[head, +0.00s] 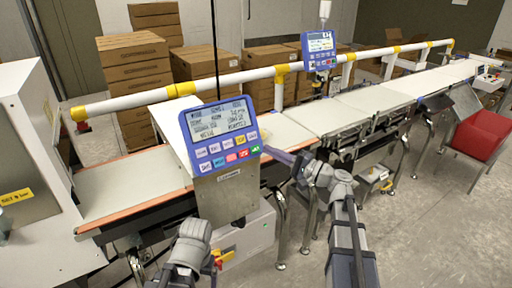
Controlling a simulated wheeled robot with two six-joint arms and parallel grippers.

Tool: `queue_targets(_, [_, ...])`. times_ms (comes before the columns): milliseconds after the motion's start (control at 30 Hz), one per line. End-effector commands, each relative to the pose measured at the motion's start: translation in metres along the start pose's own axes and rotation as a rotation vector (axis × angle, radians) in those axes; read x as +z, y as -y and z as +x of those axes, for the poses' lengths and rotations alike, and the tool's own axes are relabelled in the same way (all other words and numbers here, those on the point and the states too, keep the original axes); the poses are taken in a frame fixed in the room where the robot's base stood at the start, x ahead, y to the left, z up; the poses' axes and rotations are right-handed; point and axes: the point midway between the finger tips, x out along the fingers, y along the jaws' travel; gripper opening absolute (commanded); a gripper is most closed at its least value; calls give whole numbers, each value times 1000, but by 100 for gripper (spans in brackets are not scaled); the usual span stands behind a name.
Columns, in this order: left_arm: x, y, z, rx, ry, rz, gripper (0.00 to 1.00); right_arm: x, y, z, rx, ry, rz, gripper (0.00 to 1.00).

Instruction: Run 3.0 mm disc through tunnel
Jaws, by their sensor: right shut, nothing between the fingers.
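The tunnel housing (168,118) is a pale box over the belt, mostly hidden behind a blue control panel (219,134) with a lit screen and coloured keys. The belt (135,187) runs from the left into the housing and shows again to its right (287,128). I cannot make out the 3.0 mm disc. My right gripper (272,154) is shut and empty, pointing left beside the panel's lower right edge; I cannot tell whether it touches. My left arm shows at the bottom, below the panel, but its gripper fingers do not show.
A white cabinet (35,150) stands at the left. A white and yellow rail (250,75) runs behind the line, with a second blue panel (320,50). More conveyor (375,102) continues right. Cartons (136,75) stand behind. A red bin (483,132) is at right. Floor at lower right is clear.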

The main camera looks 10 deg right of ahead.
Motion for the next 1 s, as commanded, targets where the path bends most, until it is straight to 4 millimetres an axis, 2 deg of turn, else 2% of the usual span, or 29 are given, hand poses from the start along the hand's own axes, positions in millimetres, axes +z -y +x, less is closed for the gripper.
queue_targets(133, [0,0,-6,0,0,0,90,6,6,-7,0,-2,0,0])
queue_targets(567, [0,1,-7,0,0,0,90,8,8,-10,0,-1,0,0])
queue_targets(1000, [2,2,-26,0,0,0,90,28,29,-38,0,-2,0,0])
